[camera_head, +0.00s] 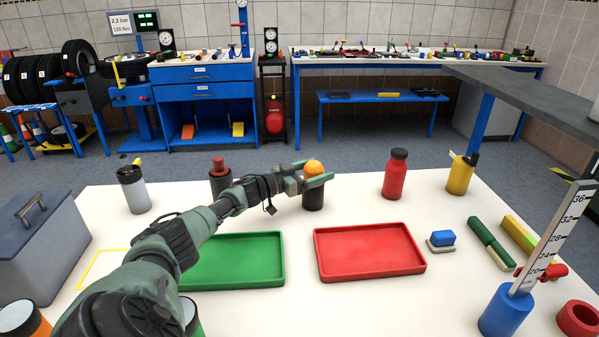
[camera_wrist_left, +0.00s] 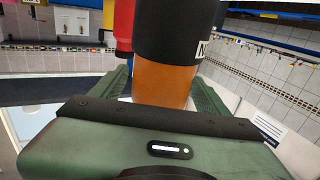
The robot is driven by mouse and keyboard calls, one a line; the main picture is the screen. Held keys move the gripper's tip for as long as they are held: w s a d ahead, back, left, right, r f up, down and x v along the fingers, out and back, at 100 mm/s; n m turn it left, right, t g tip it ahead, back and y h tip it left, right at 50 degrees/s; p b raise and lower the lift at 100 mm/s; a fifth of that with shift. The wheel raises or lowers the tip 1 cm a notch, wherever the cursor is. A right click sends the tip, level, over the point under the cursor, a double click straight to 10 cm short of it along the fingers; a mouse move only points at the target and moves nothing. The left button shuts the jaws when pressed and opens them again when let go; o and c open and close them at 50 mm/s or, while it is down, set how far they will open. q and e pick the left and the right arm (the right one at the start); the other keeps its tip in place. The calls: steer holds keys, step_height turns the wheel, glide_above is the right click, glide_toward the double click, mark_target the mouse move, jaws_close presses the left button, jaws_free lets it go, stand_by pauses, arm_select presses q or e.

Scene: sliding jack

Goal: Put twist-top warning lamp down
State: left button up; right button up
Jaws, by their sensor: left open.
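The twist-top warning lamp, with an orange dome (camera_head: 313,166) and a black base (camera_head: 313,199), appears to stand upright on the white table behind the trays. My left gripper (camera_head: 310,181) reaches it from the left, with open fingers around the orange part. In the left wrist view the picture is turned over: the orange part (camera_wrist_left: 163,84) lies between the two green fingers, with the black base (camera_wrist_left: 175,35) above. Whether either finger touches the lamp cannot be told. My right gripper is not in view.
A green tray (camera_head: 236,279) and a red tray (camera_head: 370,271) lie in front of the lamp. A dark pot with a red top (camera_head: 220,180) stands left of it; a red bottle (camera_head: 395,176) and a yellow bottle (camera_head: 461,175) stand right. A grey toolbox (camera_head: 40,255) fills the left edge.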

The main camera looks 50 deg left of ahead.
arm_select(q)
steer(key=p+v, duration=0.1)
steer(key=v, duration=1)
steer(key=shift+w, duration=0.1)
